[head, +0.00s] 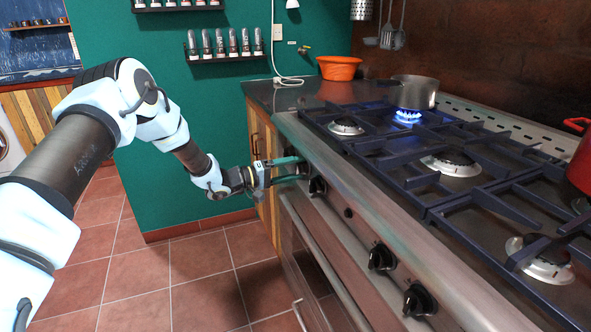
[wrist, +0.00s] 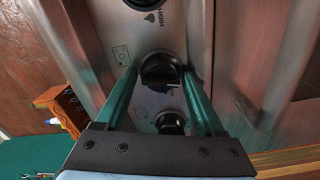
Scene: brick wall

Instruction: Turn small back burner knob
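The stove front carries several black knobs. In the head view my gripper (head: 285,170) reaches the far end of the knob panel, by the farthest clearly visible knob (head: 318,185). In the wrist view a black knob (wrist: 160,70) sits between the tips of the teal fingers of my gripper (wrist: 160,76). The fingers are apart, one on each side; I cannot tell whether they touch it. A second, smaller-looking knob (wrist: 171,122) lies between the fingers nearer the palm. A back burner (head: 407,116) burns with a blue flame under a metal pot (head: 414,92).
Other knobs (head: 381,257) and the oven door handle (head: 328,262) run along the front toward me. A red pot (head: 581,160) stands at the right edge. An orange bowl (head: 339,68) is on the dark counter. The tiled floor (head: 205,285) beside the stove is clear.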

